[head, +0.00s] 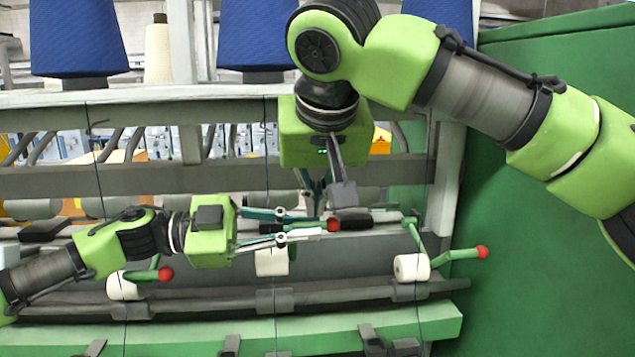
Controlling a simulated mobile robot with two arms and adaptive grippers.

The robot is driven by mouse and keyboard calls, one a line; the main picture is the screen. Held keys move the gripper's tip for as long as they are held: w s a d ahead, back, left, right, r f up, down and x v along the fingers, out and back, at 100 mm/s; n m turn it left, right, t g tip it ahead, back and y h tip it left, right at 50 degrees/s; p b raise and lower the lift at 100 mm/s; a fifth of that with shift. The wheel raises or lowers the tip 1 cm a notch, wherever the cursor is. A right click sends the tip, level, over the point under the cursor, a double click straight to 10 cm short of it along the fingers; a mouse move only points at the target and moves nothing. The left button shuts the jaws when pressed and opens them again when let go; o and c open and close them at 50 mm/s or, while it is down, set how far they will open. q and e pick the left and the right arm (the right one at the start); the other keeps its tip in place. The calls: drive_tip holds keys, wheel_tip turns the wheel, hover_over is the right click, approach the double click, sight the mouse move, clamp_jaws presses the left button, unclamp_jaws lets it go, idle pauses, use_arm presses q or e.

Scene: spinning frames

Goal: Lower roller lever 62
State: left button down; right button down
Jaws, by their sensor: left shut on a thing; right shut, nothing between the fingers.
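The middle roller lever ends in a red knob (333,224), beside a white roller (271,262) below it. My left gripper (325,229) reaches in from the left with its fingers around the lever just at this knob, shut on it. Most of the lever's green arm is hidden behind the fingers. My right gripper (318,203) hangs from above, shut and empty, just above and behind the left fingers; its tips are partly hidden. No number 62 is legible.
A left lever with red knob (165,273) and a right lever with red knob (482,252) stand on either side, each with a white roller. A green rail (300,334) runs in front. A green panel (560,200) closes the right side. Blue spools (78,38) stand above.

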drive_tip(key=shift+w+a+f, duration=0.1)
drive_tip(key=shift+w+f, duration=0.3)
drive_tip(key=shift+f, duration=0.15)
